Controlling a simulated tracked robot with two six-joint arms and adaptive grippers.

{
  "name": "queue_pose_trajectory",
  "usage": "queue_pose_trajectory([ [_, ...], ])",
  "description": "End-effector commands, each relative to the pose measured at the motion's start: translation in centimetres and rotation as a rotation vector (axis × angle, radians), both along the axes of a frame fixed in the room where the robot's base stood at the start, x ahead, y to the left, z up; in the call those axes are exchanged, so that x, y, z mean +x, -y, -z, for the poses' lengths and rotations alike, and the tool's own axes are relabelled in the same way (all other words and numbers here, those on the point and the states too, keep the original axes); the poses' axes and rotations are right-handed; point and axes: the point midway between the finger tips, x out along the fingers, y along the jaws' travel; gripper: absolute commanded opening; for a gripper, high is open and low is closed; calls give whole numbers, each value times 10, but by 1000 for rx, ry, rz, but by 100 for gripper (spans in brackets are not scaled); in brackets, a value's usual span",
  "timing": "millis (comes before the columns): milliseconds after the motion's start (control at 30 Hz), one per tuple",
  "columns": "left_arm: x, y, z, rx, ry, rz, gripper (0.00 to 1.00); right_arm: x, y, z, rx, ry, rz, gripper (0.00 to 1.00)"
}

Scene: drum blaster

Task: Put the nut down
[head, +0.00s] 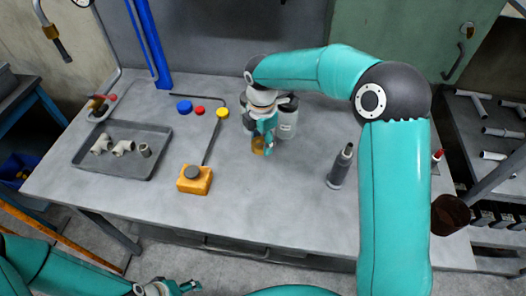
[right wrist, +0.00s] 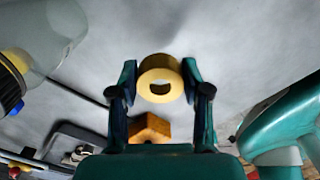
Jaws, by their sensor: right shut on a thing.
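The nut (right wrist: 146,90) is a brass-coloured ring with a hole through it. In the right wrist view it sits between the two fingertips of my right gripper (right wrist: 160,80), which is shut on it. In the head view the nut (head: 258,147) shows small and partly covered below my right gripper (head: 265,139), low over the middle of the grey table (head: 290,195). I cannot tell whether it touches the table top. My left gripper (head: 182,288) is at the bottom edge of the head view, in front of the table, and its finger opening is unclear.
A clear jar (head: 288,122) stands right behind my right gripper. An orange block (head: 194,184) with a dark knob is to the left. A tray (head: 88,165) holds pipe fittings. A grey cylinder (head: 339,170) stands at the right.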

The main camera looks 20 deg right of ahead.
Motion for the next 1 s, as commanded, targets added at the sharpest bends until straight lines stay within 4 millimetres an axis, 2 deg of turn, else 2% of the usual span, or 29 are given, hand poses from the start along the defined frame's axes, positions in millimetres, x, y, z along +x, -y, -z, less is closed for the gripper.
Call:
queue_pose_trajectory([
  [167, 0, 0, 0, 0, 0, 0, 71, 0, 0, 12, -1, 0, 0, 6],
  [400, 0, 0, -1, 0, 0, 0, 71, 0, 0, 44, -1, -3, 0, 6],
  [500, 0, 0, -2, 0, 0, 0, 71, 0, 0, 51, 0, 0, 0, 6],
  [1000, 0, 0, 4, 0, 0, 0, 71, 0, -1, 60, 0, 1, -1, 6],
])
